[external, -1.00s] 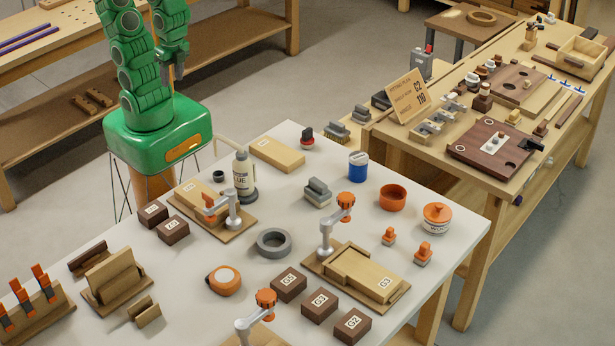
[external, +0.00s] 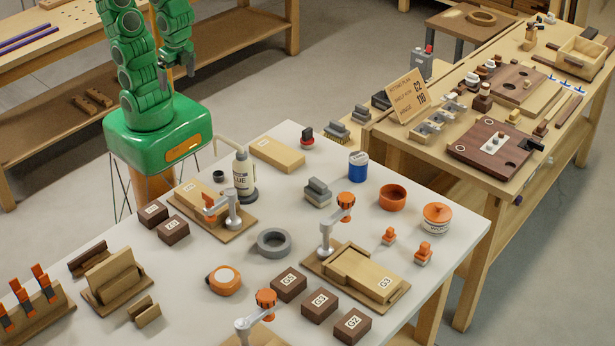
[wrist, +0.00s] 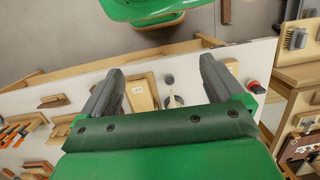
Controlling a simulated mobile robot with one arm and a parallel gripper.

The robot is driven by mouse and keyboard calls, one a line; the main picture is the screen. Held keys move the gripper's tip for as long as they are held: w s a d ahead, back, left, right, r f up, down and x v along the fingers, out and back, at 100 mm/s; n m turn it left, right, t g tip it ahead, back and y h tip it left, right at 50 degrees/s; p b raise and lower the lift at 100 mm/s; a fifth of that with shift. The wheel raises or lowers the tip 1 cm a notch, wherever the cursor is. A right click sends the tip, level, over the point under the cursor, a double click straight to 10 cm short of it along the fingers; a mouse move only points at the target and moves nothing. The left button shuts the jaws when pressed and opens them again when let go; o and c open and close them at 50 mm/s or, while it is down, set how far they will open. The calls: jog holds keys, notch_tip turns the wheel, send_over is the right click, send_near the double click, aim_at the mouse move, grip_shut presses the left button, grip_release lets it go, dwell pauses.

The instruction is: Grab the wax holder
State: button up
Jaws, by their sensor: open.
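An orange lidded round pot (external: 437,218) with a white label, only partly readable, stands at the right end of the white table in the external view. An open orange cup (external: 392,197) stands to its left. I cannot tell for certain which of them is the wax holder. My gripper (external: 177,72) is open and empty, raised above my green base, well away from both. In the wrist view my two grey fingers (wrist: 162,66) are spread wide with nothing between them. Neither orange container can be made out in the wrist view.
The white table (external: 262,208) also bears a glue bottle (external: 242,174), a blue can (external: 358,166), a grey ring (external: 274,242), clamps, wooden blocks and small orange-topped pieces (external: 423,252) near the pot. A wooden bench (external: 470,205) with tools stands beyond at the right.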

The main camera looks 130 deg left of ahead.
jog(key=w+a+f+m+y, duration=0.35)
jog(key=w+a, duration=0.25)
jog(key=w, duration=0.6)
jog(key=w+a+f+m+y, duration=0.2)
jog(key=w+a+m+y, duration=0.35)
jog(key=w, duration=0.65)
jog(key=m+t+y, duration=0.3)
jog(key=m+t, duration=0.1)
jog(key=m, duration=0.7)
send_near(315, 184)
jog(key=shift+s+r+x, duration=0.1)
jog(key=shift+r+x, duration=0.05)
jog(key=shift+x, duration=1.05)
jog(key=shift+s+r+x, duration=0.15)
jog(key=shift+x, duration=1.05)
jog(key=x, duration=0.4)
jog(key=shift+w+d+f, duration=0.15)
jog(key=shift+d+f, duration=0.05)
jog(key=shift+f, duration=0.1)
jog(key=shift+w+a+f, duration=0.15)
jog(key=shift+a+f, duration=0.15)
jog(key=shift+a, duration=0.35)
jog(key=shift+c, duration=0.3)
